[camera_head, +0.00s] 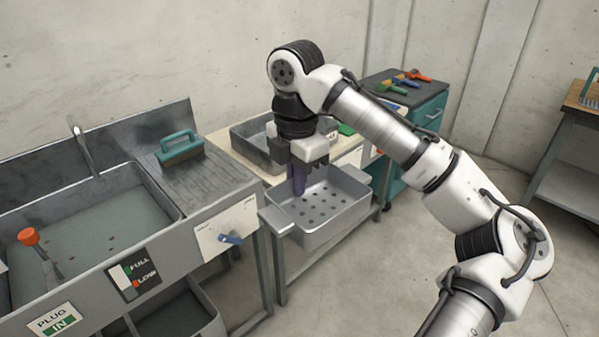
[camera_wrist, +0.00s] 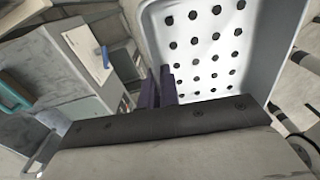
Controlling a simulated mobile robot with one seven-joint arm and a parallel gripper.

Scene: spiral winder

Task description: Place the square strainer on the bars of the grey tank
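The square strainer (camera_head: 335,222) is a grey metal basin with a perforated floor and a side handle, in the middle of the head view. Its white, holed floor also fills the upper right of the wrist view (camera_wrist: 205,50). My gripper (camera_head: 298,188) reaches down at the strainer's back-left wall. Its dark purple fingers (camera_wrist: 159,88) are close together at the strainer's rim and appear shut on that wall. The strainer looks level and sits over the bench's front edge; its underside is hidden. The grey tank (camera_head: 160,203) is at the left of the head view, apart from the strainer.
A teal-handled brush (camera_head: 179,148) lies on the ribbed board right of the tank. A grey tray (camera_head: 252,158) is on the bench behind my gripper. A teal cabinet (camera_head: 425,112) holding coloured tools stands behind.

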